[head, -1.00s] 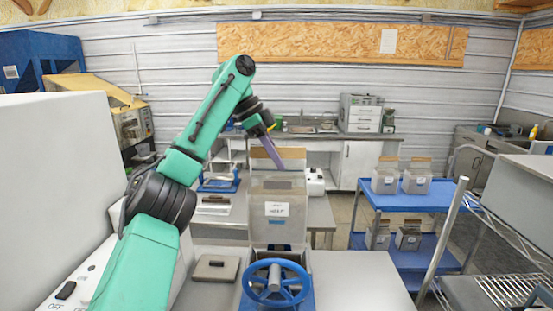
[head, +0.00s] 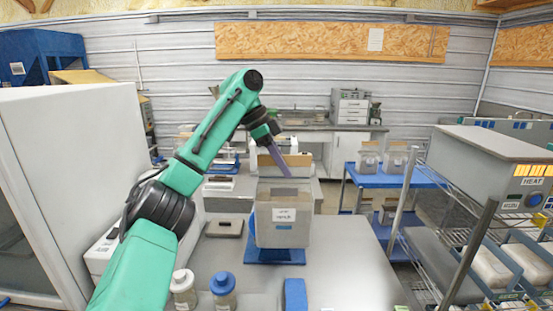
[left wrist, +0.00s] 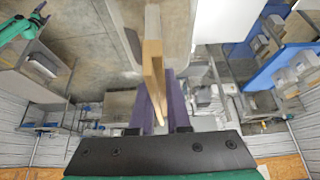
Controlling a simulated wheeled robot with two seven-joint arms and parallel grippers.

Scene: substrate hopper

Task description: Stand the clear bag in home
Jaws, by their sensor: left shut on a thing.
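The clear bag (head: 283,223) is greyish and see-through, with a white label on its front and a tan strip along its top. It looks upright in the middle of the head view. My left gripper (head: 285,172) reaches it from above with purple fingers. In the left wrist view the gripper (left wrist: 157,85) is shut on the tan top strip (left wrist: 153,50). A blue base (head: 275,256) shows below the bag; I cannot tell whether they touch. No place marked home can be made out.
A grey flat block (head: 224,228) lies left of the bag. A white-capped jar (head: 183,286), a blue-capped jar (head: 222,286) and a blue block (head: 295,293) are at the front. A wire rack with a HEAT box (head: 500,158) stands right. A blue cart (head: 385,178) holds similar bags.

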